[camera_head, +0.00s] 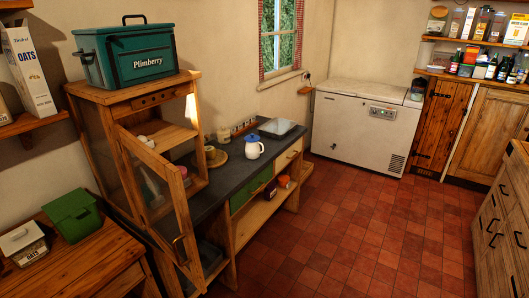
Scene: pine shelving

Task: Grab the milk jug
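A small white jug with a blue top (253,147), the one thing here that looks like a milk jug, stands upright on the dark countertop (222,197) against the left wall. A round wooden board (216,162) with a cup on it lies just left of the jug. Neither of my grippers is in the head view.
A wooden cabinet (135,95) with its glazed door (160,190) open stands left of the jug, a teal Plimberry box (130,54) on top. A white chest freezer (362,125) is at the back. The red tiled floor (350,230) is clear in the middle.

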